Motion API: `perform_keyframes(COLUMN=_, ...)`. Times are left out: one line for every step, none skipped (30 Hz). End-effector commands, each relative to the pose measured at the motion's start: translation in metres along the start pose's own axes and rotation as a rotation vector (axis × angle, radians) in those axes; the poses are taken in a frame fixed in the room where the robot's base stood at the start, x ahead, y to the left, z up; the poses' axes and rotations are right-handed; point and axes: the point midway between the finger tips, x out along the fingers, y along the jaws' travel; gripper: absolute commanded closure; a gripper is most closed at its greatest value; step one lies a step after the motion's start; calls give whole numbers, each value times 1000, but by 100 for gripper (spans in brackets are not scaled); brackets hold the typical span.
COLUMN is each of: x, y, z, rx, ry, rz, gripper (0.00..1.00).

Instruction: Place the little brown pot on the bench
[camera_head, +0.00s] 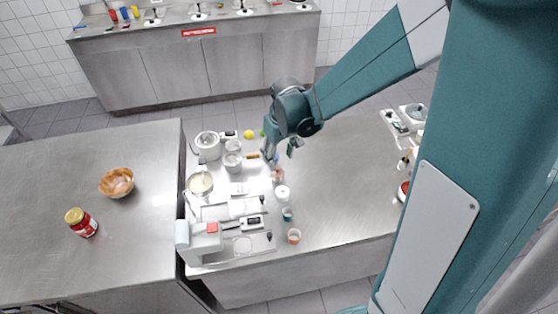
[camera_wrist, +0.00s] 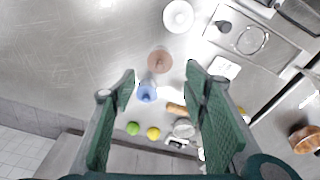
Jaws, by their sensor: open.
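A little brown pot (camera_head: 278,175) stands on the steel counter, among small items just below my gripper in the head view. In the wrist view the brown pot (camera_wrist: 159,60) shows between and slightly beyond the fingertips. My gripper (camera_head: 283,150) is open and empty, above the counter; its two green-padded fingers (camera_wrist: 161,78) spread on either side in the wrist view. The fingers do not visibly touch the pot. A steel bench (camera_head: 60,175) stands at the left, with a wooden bowl (camera_head: 117,182) and a red jar (camera_head: 82,222) on it.
A blue item (camera_wrist: 147,92) stands close to the pot, and a white container (camera_head: 282,192) on its other side. A lemon (camera_head: 248,134), a scale (camera_head: 252,222) and several cups crowd the counter's left part. Its middle right is clear.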

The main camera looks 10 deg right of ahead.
Motion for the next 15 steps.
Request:
perform_keyframes(x=-4, y=0, z=0, rx=0, ry=0, rz=0, gripper=56)
perform_keyframes(x=-6, y=0, z=0, rx=0, ry=0, rz=0, gripper=56)
perform_keyframes(x=-8, y=0, z=0, rx=0, ry=0, rz=0, gripper=56)
perform_keyframes(x=-9, y=0, z=0, rx=0, ry=0, rz=0, gripper=56)
perform_keyframes(x=-10, y=0, z=0, rx=0, ry=0, rz=0, gripper=56)
perform_keyframes(x=-11, y=0, z=0, rx=0, ry=0, rz=0, gripper=56)
perform_keyframes(x=-12, y=0, z=0, rx=0, ry=0, rz=0, gripper=56)
perform_keyframes(x=-12, y=0, z=0, rx=0, ry=0, rz=0, gripper=56)
perform_keyframes(x=-13, y=0, z=0, rx=0, ry=0, rz=0, gripper=56)
perform_keyframes(x=-13, y=0, z=0, rx=0, ry=0, rz=0, gripper=56)
perform_keyframes(x=-13, y=0, z=0, rx=0, ry=0, rz=0, gripper=56)
perform_keyframes(x=-14, y=0, z=0, rx=0, ry=0, rz=0, gripper=56)
perform_keyframes(x=-13, y=0, z=0, rx=0, ry=0, rz=0, gripper=56)
perform_keyframes(x=-13, y=0, z=0, rx=0, ry=0, rz=0, gripper=56)
perform_keyframes(x=-13, y=0, z=0, rx=0, ry=0, rz=0, gripper=56)
